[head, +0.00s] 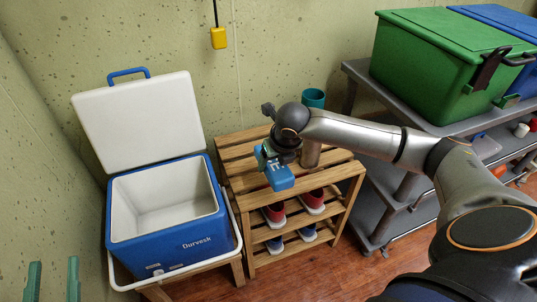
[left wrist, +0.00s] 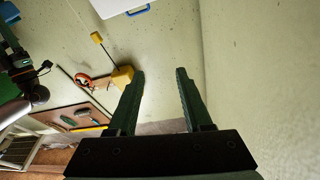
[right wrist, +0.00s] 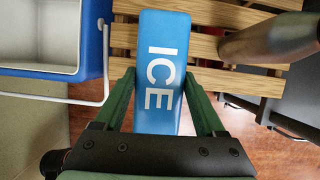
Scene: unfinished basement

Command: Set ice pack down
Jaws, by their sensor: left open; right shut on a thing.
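The ice pack (head: 279,176) is a blue block with white ICE lettering. My right gripper (head: 265,158) is shut on it above the slatted wooden rack (head: 233,160). In the right wrist view the ice pack (right wrist: 160,75) sits between the green fingers of my right gripper (right wrist: 162,90), with the rack slats (right wrist: 205,50) behind it. I cannot tell whether it touches the slats. My left gripper (head: 53,282) shows at the lower left of the head view; in the left wrist view its fingers (left wrist: 160,90) are apart and empty.
An open, empty blue and white cooler (head: 165,205) stands left of the rack, its lid raised. Shoes (head: 274,212) fill lower shelves. A grey shelf (head: 400,110) with a green bin (head: 440,60) stands right.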

